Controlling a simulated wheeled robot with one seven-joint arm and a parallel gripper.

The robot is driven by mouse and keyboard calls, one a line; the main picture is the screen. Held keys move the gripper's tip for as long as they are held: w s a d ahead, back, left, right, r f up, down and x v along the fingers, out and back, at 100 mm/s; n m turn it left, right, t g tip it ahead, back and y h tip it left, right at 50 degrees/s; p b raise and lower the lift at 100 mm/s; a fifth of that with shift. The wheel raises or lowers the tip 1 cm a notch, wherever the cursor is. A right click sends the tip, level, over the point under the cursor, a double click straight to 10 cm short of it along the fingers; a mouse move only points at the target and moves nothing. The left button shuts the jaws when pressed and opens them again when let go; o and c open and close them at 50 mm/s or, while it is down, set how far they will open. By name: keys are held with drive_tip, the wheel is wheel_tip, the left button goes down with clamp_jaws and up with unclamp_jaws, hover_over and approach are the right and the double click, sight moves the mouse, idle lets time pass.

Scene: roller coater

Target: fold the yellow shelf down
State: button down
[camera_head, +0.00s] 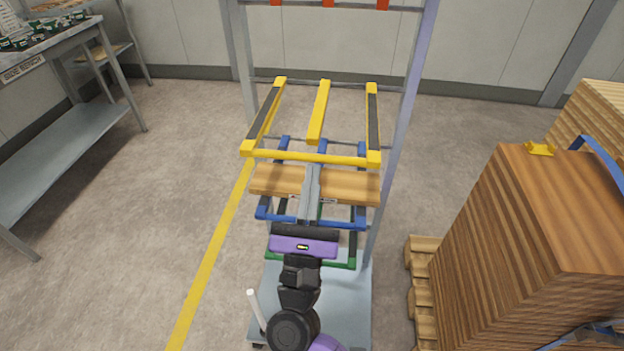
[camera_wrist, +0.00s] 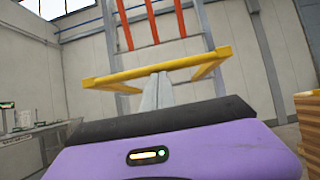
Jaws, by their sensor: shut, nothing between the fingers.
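The yellow shelf (camera_head: 310,157) is a frame with a front bar and three arms running back to the upright rack. It sticks out from the rack; whether it is level or a little tilted I cannot tell. Its front bar also shows in the wrist view (camera_wrist: 120,77). My gripper (camera_head: 313,168) is shut and empty, pointing at the rack, its fingertips at the middle of the front bar. In the wrist view the fingertips (camera_wrist: 157,76) overlap the bar's lower edge; contact is unclear.
Below, a blue shelf (camera_head: 345,226) carries a wooden board (camera_head: 275,182), with a green shelf (camera_head: 340,265) lower. Red shelf arms (camera_wrist: 152,20) stand raised above. A stack of wooden boards (camera_head: 500,250) is at right, a side bench (camera_head: 60,120) at left.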

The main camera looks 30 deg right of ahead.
sight(313, 161)
drive_tip(key=shift+g+y, duration=0.4)
drive_tip(key=shift+g, duration=0.1)
drive_tip(key=shift+d+r+p, duration=0.1)
drive_tip(key=shift+r+p, duration=2.15)
drive_tip(key=shift+p, duration=1.2)
wheel_tip(313, 161, up, 3)
drive_tip(key=shift+w+f+p, duration=0.1)
drive_tip(key=shift+w+p, duration=0.05)
drive_tip(key=shift+p, duration=1.05)
